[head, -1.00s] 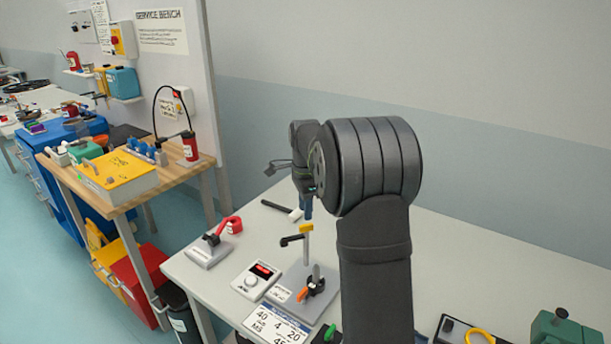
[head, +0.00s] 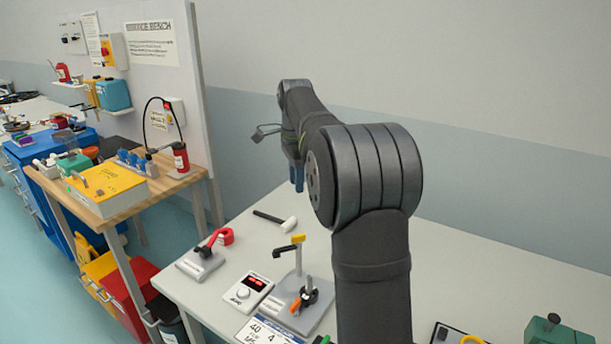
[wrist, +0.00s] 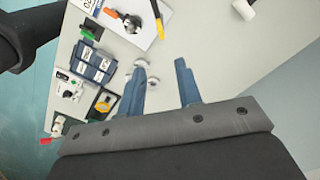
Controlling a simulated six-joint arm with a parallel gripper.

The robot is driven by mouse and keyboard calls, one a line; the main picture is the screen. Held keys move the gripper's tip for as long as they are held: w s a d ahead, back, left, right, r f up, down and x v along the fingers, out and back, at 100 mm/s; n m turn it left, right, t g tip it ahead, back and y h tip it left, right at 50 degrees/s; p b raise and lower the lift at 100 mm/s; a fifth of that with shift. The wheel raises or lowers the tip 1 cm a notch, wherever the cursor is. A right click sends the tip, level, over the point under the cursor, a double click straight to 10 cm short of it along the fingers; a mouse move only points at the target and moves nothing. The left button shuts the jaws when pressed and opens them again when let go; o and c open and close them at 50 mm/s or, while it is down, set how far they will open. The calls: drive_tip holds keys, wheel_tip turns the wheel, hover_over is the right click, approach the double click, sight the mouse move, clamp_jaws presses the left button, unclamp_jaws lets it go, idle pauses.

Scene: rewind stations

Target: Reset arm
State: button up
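My arm rises from the bench and reaches away from the head camera. My gripper (head: 297,178) hangs with its blue fingers down, above the far part of the grey bench (head: 245,222). In the wrist view, the two blue fingers of my gripper (wrist: 160,66) stand apart with a clear gap and nothing between them. The gripper is open and empty, and no object touches it.
A blue parts tray (wrist: 93,62) shows in the wrist view.

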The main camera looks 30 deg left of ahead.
sight(298, 235)
wheel_tip(298, 235, down, 18)
drive_tip(key=shift+r, duration=0.2)
idle(0.6)
drive_tip(key=shift+r, duration=0.1)
